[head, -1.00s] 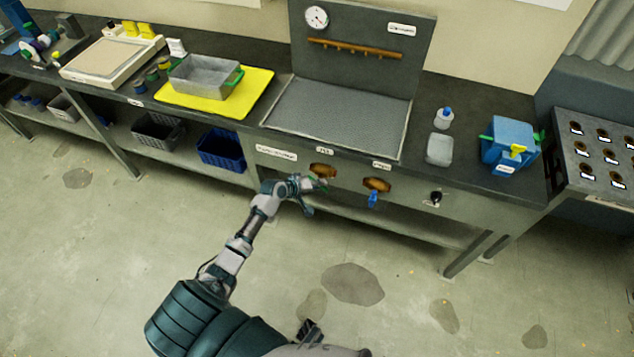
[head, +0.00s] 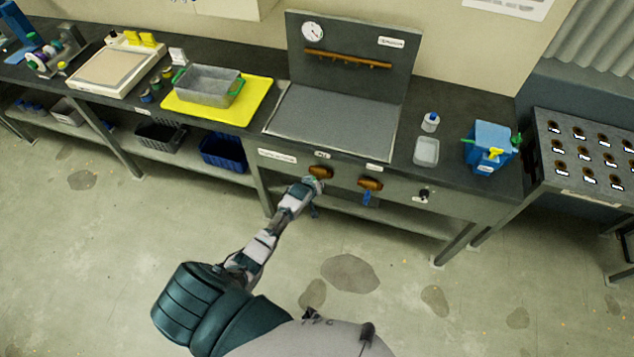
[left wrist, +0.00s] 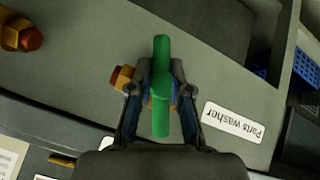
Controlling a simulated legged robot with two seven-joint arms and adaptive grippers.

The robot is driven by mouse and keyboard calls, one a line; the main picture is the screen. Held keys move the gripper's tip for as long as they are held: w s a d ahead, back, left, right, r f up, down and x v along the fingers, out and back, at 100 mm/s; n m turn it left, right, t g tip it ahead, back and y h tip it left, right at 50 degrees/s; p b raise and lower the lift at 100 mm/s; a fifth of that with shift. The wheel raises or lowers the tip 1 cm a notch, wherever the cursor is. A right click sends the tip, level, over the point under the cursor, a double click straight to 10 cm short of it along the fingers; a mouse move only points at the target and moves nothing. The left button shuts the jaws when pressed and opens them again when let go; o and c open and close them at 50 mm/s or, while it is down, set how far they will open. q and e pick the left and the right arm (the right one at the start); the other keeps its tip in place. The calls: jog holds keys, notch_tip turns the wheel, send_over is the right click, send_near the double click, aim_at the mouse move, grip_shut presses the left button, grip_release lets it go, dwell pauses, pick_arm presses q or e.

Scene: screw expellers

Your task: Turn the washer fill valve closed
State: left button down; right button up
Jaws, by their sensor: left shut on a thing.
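The valve with the green handle is on the washer's front panel. Its brass body (head: 320,171) shows in the head view below a small label. In the left wrist view its green handle (left wrist: 161,112) is a bar running up and down the picture. My left gripper (left wrist: 158,90) is shut on this handle, one finger on each side. In the head view my left gripper (head: 313,184) is at the valve and hides most of the handle. My right gripper is not in view.
A second brass valve (head: 370,183) with a blue handle (head: 367,198) is to the right on the same panel. A black knob (head: 424,194) is further right. The washer's grey basin (head: 335,119) lies above. The floor in front is clear.

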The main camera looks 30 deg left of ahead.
pick_arm(q)
jog(key=shift+w+a+r+y+p, duration=0.3)
jog(key=shift+r+y, duration=0.15)
jog(key=shift+y, duration=0.15)
jog(key=shift+d+m+y, duration=0.1)
jog(key=shift+m+y, duration=0.6)
jog(key=shift+y, duration=0.3)
jog(key=shift+g, duration=0.3)
jog(key=c, duration=1.1)
grip_release()
jog(key=shift+c, duration=0.2)
jog(key=shift+o, duration=0.4)
jog(key=shift+s+f, duration=0.15)
jog(key=shift+f, duration=0.1)
jog(key=shift+d, duration=0.1)
jog(key=v, duration=1.2)
